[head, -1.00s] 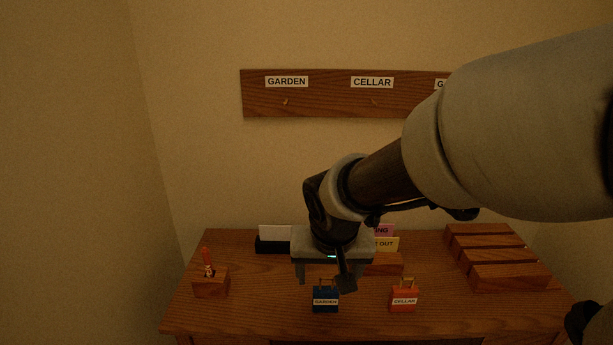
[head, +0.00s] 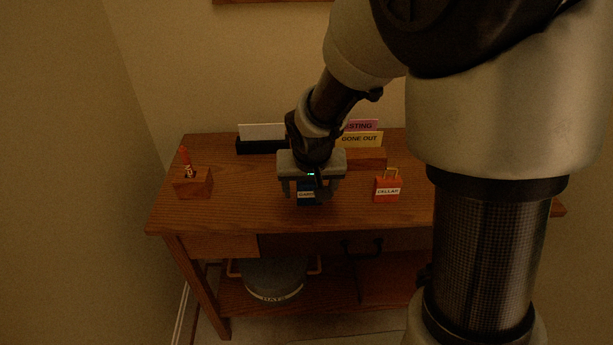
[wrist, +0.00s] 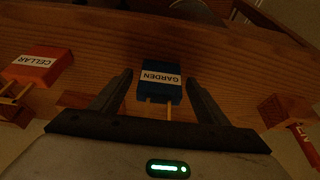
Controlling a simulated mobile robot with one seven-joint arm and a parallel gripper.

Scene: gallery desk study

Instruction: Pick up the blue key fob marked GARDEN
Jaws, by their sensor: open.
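The blue key fob marked GARDEN (wrist: 160,88) stands on the wooden desk. In the wrist view it lies between the two fingers of my gripper (wrist: 158,92), with a gap on each side. In the head view my gripper (head: 312,192) is right at the fob (head: 308,196) and hides its upper part. The gripper is open and holds nothing.
The orange-red CELLAR fob (head: 387,189) stands to the right on the desk (head: 240,205). A wooden block with a red-topped item (head: 193,183) is at the left. A black holder with a white card (head: 262,140) and signs on a wooden stand (head: 360,140) are behind.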

